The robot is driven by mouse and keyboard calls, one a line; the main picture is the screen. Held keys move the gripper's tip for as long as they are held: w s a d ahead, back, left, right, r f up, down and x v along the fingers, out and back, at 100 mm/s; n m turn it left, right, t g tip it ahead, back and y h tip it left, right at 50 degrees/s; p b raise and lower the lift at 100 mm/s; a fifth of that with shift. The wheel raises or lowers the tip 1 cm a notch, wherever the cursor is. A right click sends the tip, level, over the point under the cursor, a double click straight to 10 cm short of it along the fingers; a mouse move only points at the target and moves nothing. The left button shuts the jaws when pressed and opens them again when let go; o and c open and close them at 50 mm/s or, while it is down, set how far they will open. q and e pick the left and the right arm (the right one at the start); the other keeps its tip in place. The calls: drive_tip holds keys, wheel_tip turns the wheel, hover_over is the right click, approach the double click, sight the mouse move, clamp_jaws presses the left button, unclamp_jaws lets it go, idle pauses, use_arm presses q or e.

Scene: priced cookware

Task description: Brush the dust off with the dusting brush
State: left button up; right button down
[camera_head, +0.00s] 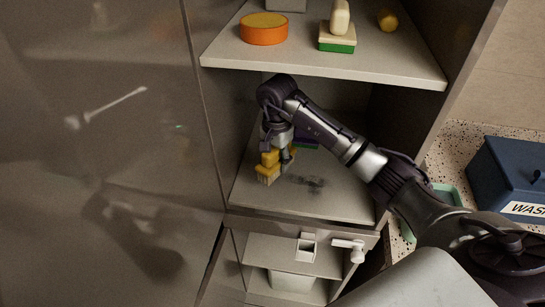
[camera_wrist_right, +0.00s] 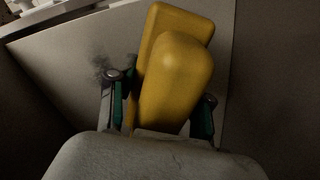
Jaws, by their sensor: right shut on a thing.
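The dusting brush (camera_head: 268,173) is yellow with pale bristles that point down at the left part of the middle shelf (camera_head: 345,197). I cannot tell whether the bristles touch the shelf. My right gripper (camera_head: 278,152) is shut on the brush; its yellow handle (camera_wrist_right: 175,85) lies between the fingers (camera_wrist_right: 160,110) in the right wrist view. A dark patch of dust (camera_head: 306,183) lies on the shelf just right of the brush. Dark dust (camera_wrist_right: 101,66) also shows beside the left finger in the wrist view. My left gripper is out of view.
The upper shelf (camera_head: 320,62) holds an orange round tin (camera_head: 264,29), a green-based brush (camera_head: 337,38) and a small yellow thing (camera_head: 387,20). A purple and green object (camera_head: 308,143) is partly hidden behind my arm. A blue bin (camera_head: 510,175) stands on the right counter.

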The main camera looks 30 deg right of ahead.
drive_tip(key=shift+s+a+f, duration=0.1)
drive_tip(key=shift+s+f, duration=0.05)
drive_tip(key=shift+f, duration=0.25)
drive_tip(key=f+b, duration=0.2)
drive_tip(key=f, duration=0.1)
drive_tip(key=shift+s+f, duration=0.15)
drive_tip(key=shift+s, duration=0.05)
drive_tip(key=shift+w+f+b, duration=0.15)
drive_tip(key=shift+f+b, duration=0.2)
drive_tip(key=shift+f, duration=0.35)
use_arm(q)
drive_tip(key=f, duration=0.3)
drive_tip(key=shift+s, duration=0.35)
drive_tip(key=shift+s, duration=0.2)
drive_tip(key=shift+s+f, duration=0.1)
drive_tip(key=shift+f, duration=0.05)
use_arm(e)
drive_tip(key=shift+f, duration=0.15)
use_arm(q)
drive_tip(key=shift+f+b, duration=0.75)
drive_tip(key=shift+b, duration=0.2)
use_arm(e)
drive_tip(key=shift+f, duration=0.85)
